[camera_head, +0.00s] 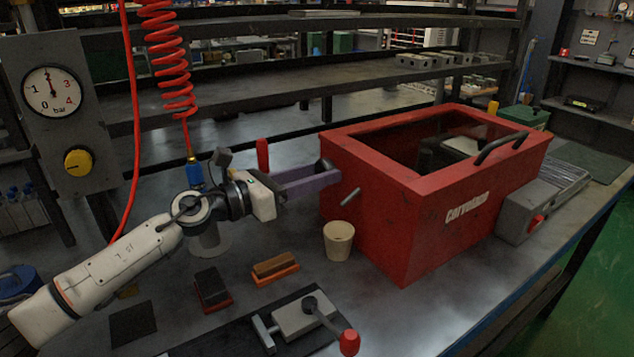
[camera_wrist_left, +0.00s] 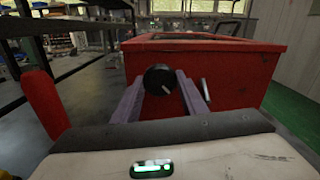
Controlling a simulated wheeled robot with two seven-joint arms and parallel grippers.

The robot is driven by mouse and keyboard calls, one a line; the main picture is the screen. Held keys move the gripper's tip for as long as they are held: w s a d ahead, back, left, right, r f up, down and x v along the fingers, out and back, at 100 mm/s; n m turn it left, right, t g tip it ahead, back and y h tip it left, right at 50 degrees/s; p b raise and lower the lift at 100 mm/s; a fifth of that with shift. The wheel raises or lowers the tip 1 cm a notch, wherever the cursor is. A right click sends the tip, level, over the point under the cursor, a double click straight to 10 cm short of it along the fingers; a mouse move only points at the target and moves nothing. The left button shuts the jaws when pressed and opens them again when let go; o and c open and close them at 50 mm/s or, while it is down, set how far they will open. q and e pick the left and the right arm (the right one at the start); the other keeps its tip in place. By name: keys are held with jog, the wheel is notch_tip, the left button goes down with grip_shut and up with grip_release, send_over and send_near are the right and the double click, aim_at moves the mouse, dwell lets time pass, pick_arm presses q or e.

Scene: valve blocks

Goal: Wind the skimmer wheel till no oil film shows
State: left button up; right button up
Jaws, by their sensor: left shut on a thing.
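A red tank (camera_head: 385,215) lettered "CARVEMAN" stands on the bench. A round black knob (camera_wrist_left: 159,79) sits on its near side wall; I take it to be the skimmer wheel. The same knob (camera_head: 324,166) shows at the tank's left wall in the head view. My left gripper (camera_head: 318,178) reaches in from the left, its purple fingers shut on the knob, one on each side in the left wrist view. The tank's open top (camera_head: 430,140) shows a dark inside; I cannot tell whether an oil film is there. My right gripper is out of view.
A red upright cylinder (camera_head: 262,155) stands behind my gripper. A grey box (camera_head: 530,210) adjoins the tank.

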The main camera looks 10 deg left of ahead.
pick_arm(q)
jog(key=shift+m+b, duration=0.6)
jog(key=shift+m, duration=0.5)
jog(key=o, duration=1)
jog(key=b+v, duration=0.2)
jog(key=v, duration=0.8)
jog(key=shift+s+a, duration=0.1)
jog(key=shift+r, duration=0.15)
